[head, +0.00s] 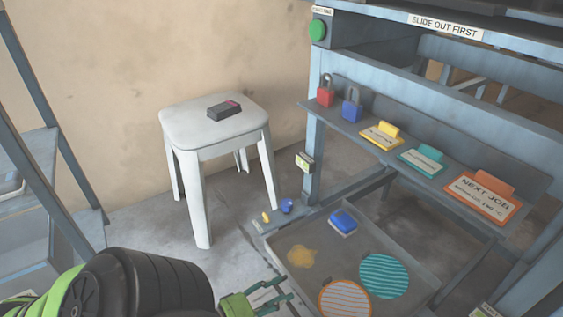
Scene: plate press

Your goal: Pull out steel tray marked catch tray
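A grey steel tray (318,239) sits low at the frame's foot, at the bottom right of the head view. In it lie a blue-striped disc (384,276), an orange-striped disc (345,299), a blue block (342,222) and a yellow stain. I cannot read any catch tray marking on it. My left gripper (284,293), green with dark fingers, is at the bottom edge beside the tray's left side. Its fingers look spread, with a pale patch behind them; I cannot tell whether they touch the tray. My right gripper is out of view.
A white stool (213,134) with a dark box (224,109) stands by the wall. A blue-grey shelf (345,119) carries padlocks and colored tags above the tray. A rack (42,170) stands at the left. A blue knob (287,205) shows near the tray's far corner.

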